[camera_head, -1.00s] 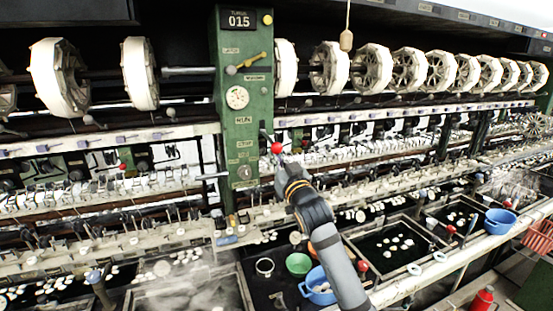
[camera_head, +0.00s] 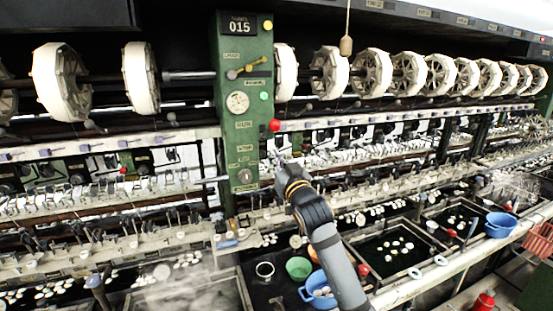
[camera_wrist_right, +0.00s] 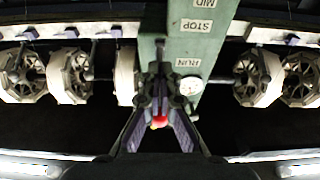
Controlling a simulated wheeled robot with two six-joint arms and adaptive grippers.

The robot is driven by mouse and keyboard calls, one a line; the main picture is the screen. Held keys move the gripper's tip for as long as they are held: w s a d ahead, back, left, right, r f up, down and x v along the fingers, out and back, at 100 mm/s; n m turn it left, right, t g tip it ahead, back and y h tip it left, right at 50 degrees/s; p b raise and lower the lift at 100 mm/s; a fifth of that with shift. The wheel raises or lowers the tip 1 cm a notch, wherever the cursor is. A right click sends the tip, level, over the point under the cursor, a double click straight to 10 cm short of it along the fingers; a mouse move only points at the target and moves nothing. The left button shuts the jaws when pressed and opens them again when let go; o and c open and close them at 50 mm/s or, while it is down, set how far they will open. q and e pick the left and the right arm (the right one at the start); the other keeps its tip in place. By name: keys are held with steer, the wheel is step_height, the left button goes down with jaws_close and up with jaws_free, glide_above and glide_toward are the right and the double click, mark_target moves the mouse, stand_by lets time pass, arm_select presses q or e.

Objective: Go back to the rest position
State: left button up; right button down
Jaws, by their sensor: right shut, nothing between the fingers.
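My right gripper (camera_head: 281,162) is shut and empty in front of the green machine post (camera_head: 231,60), just below a red lever knob (camera_head: 275,125). A gap shows between the gripper and the knob in the head view. In the right wrist view, which shows the labels upside down, the closed fingers (camera_wrist_right: 160,75) point at the green post (camera_wrist_right: 208,50), and the red knob (camera_wrist_right: 159,121) shows between the finger links. My left gripper is not in view.
White reels (camera_head: 372,74) line the machine above. Below are basins (camera_head: 400,243) with white cocoons, a green bowl (camera_head: 298,267), a blue bowl (camera_head: 318,288) near my right forearm and another blue basin (camera_head: 499,224). A wooden knob (camera_head: 346,46) hangs on a cord.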

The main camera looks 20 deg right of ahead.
steer(key=s+a+f+g, duration=0.1)
steer(key=s+f+g, duration=0.25)
steer(key=f, duration=0.55)
steer(key=s+a+f+g, duration=0.15)
steer(key=s+f, duration=0.35)
steer(key=f, duration=0.5)
steer(key=s+f+g, duration=0.4)
steer(key=f, duration=0.5)
steer(key=s+a+f+n+g, duration=0.1)
steer(key=s+f+g, duration=0.3)
steer(key=s+f, duration=0.5)
steer(key=s+a+f+n+g, duration=0.1)
steer(key=s+f+g, duration=0.3)
steer(key=s, duration=0.9)
step_height(320, 180, down, 35)
steer(key=s+d+g+b, duration=0.1)
steer(key=s+d+b, duration=0.2)
steer(key=b, duration=0.4)
steer(key=s+f+g+b, duration=0.1)
steer(key=s+f+b, duration=0.4)
steer(key=s+f, duration=1.2)
step_height(320, 180, down, 3)
steer(key=shift+s+d+m+y, duration=0.3)
steer(key=shift+d+m, duration=0.05)
steer(key=shift+m, duration=0.05)
